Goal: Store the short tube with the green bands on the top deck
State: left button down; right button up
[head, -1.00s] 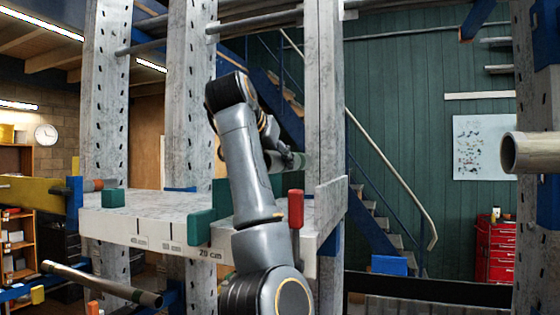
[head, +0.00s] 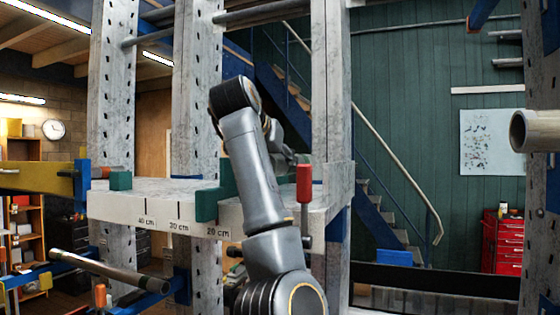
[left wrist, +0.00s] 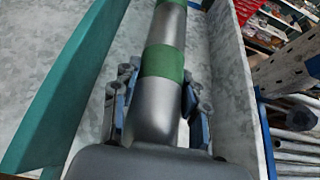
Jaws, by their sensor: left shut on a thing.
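My left gripper (left wrist: 158,100) is shut on a grey tube with green bands (left wrist: 166,62), as the left wrist view shows. The tube points away from the wrist, between a green divider (left wrist: 62,95) and a pale upright side board (left wrist: 238,90), over a pale deck surface. Whether it touches the deck I cannot tell. In the head view the pale deck (head: 150,207) carries length marks along its front edge. My left arm reaches over it, and the left gripper (head: 284,152) is mostly hidden behind the arm. My right gripper is not in view.
Green blocks (head: 206,205) stand along the deck's front edge. A red-handled clamp (head: 304,183) rises at its front right. Tall perforated posts (head: 197,100) flank the deck. Another tube (head: 110,270) lies lower left, and a pale tube end (head: 535,131) juts in at right.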

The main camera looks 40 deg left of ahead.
pick_arm(q)
jog(key=shift+w+f+b, duration=0.1)
jog(key=shift+f+b, duration=0.35)
jog(key=shift+f, duration=0.45)
jog(key=shift+d+f+b, duration=0.1)
jog(key=shift+f+b, duration=0.55)
jog(key=shift+f, duration=0.25)
jog(key=shift+f+b, duration=0.3)
jog(key=shift+f, duration=0.15)
jog(key=c, duration=0.6)
grip_release()
jog(key=v, duration=1.2)
